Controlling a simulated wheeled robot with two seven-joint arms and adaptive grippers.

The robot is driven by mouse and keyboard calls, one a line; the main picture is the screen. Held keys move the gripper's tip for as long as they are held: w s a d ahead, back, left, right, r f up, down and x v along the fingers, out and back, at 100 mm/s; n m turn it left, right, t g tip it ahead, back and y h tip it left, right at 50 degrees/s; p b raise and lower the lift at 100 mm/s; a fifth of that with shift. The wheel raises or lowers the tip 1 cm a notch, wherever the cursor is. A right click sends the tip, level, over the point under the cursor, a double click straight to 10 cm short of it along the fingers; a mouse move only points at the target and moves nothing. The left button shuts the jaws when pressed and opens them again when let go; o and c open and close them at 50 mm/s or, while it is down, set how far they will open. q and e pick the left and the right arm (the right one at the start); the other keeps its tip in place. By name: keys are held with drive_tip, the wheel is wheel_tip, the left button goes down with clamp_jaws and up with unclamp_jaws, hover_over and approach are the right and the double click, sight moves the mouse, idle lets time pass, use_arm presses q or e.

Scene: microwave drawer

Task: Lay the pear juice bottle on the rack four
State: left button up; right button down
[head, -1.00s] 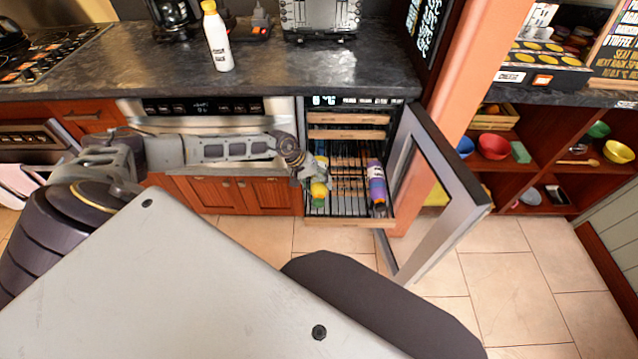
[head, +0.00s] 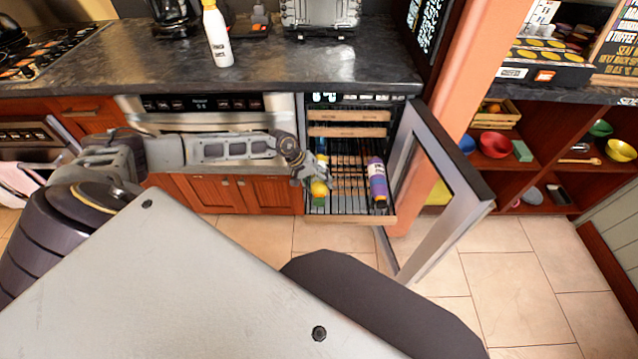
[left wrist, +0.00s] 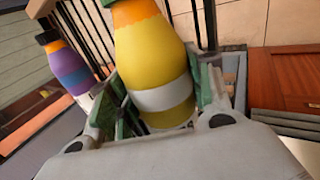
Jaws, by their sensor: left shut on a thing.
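The yellow bottle (head: 319,189) with an orange neck, which I take as the pear juice bottle, is at the left side of a pulled-out wire rack (head: 348,219) in the open cooler. My left gripper (head: 311,174) is shut on it from the left. In the left wrist view the yellow bottle (left wrist: 152,60) fills the space between the fingers, with a pale band near its base. It is over the rack, but I cannot tell whether it rests on the bars. My right gripper is not in view.
A purple bottle (head: 377,184) lies on the rack's right side, apart from the yellow one. Closed wooden-front racks (head: 347,117) are above. The glass door (head: 440,190) stands open to the right. A white bottle (head: 217,38) stands on the counter (head: 270,70).

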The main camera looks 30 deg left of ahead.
sight(314, 179)
use_arm(q)
drive_tip(key=shift+s+d+f, duration=0.2)
drive_tip(key=shift+s+f, duration=0.2)
drive_tip(key=shift+f, duration=0.15)
drive_tip(key=o, duration=1.4)
drive_tip(key=shift+w+f, duration=0.1)
drive_tip(key=shift+w, duration=0.05)
drive_tip(key=shift+o, duration=0.2)
drive_tip(key=shift+a, duration=0.4)
drive_tip(key=shift+a+r, duration=0.2)
drive_tip(key=shift+r, duration=0.3)
drive_tip(key=v, duration=0.5)
drive_tip(key=shift+d+r, duration=0.2)
drive_tip(key=shift+d, duration=0.1)
drive_tip(key=shift+v, duration=2.95)
